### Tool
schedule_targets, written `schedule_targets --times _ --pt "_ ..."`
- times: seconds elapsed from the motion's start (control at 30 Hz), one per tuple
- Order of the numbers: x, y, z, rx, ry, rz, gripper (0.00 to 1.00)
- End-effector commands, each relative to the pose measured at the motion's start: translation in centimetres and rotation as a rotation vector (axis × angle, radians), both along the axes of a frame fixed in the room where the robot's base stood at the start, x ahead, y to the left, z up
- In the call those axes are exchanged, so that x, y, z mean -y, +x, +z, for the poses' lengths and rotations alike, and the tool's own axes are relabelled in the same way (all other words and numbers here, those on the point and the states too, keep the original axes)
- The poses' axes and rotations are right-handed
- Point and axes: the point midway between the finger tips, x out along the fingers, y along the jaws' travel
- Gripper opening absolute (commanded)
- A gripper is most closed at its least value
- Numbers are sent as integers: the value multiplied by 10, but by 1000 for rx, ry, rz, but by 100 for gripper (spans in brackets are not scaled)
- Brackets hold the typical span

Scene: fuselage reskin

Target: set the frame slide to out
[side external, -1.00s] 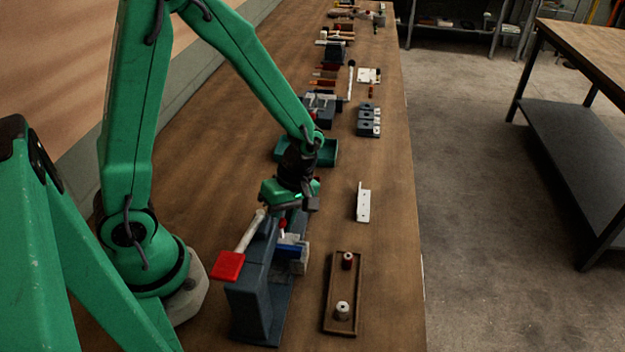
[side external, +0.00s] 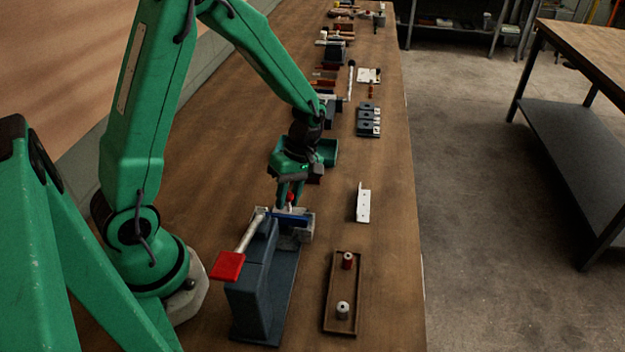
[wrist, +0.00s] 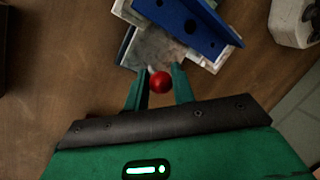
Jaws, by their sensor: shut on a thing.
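The frame slide is a pale grey block (side external: 305,228) carrying a blue plate (side external: 292,220), on a dark blue-grey fixture (side external: 250,295). The slide sits at the far end of the fixture's base, with bare base in front of it. My gripper (side external: 290,200) points down over the slide with its fingers around the red knob (side external: 290,197). In the wrist view the red knob (wrist: 160,82) lies between the two green fingertips (wrist: 160,85). The blue plate (wrist: 187,22) and grey slide top (wrist: 155,48) show beyond it. The knob's stem is mostly hidden.
A lever with a red handle (side external: 228,266) sticks out left of the fixture. A brown tray (side external: 328,325) with two small spools lies to the right. A white perforated bracket (side external: 363,203) lies beyond the tray. A green bin (side external: 327,152) stands behind my gripper.

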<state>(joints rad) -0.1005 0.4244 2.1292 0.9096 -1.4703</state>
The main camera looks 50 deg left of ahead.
Motion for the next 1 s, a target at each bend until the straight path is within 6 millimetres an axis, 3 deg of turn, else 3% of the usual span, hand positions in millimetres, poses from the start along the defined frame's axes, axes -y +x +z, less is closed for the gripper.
schedule_targets --times 0.03,0.13,0.57,1.0 --pt "-3 6 0 21 3 8 29" --pt "-3 5 0 18 3 8 46" --pt "-2 5 5 14 2 5 46" --pt "-4 21 52 18 2 6 46"
